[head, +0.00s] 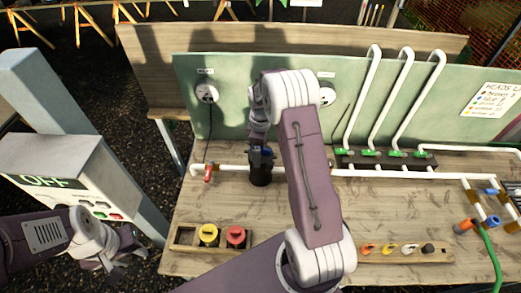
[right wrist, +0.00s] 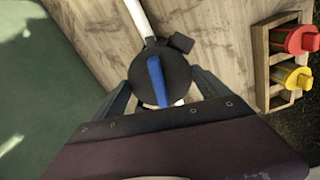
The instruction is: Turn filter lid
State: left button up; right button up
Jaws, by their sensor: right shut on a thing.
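The filter (head: 260,177) is a black cylinder standing upright on the wooden bench, in line with the white pipe. Its black round lid with a blue bar handle (right wrist: 156,78) is seen from above in the right wrist view. My right gripper (head: 261,152) is over the top of the filter, and its two fingers (right wrist: 162,88) press on opposite sides of the lid. My arm hides part of the bench to the right of the filter. My left gripper (head: 125,256) is at the lower left with its fingers spread and empty, away from the filter.
A red valve handle (head: 208,173) sits on the pipe left of the filter. A wooden holder (head: 186,237) with a yellow and a red plug is in front. Gauges (head: 207,93) hang on the green back panel. A grey box marked OFF (head: 60,165) stands at left.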

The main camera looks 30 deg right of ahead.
jog(key=shift+r+m, duration=0.1)
jog(key=shift+m, duration=1.6)
jog(key=shift+m+p, duration=0.65)
jog(key=shift+m, duration=1.75)
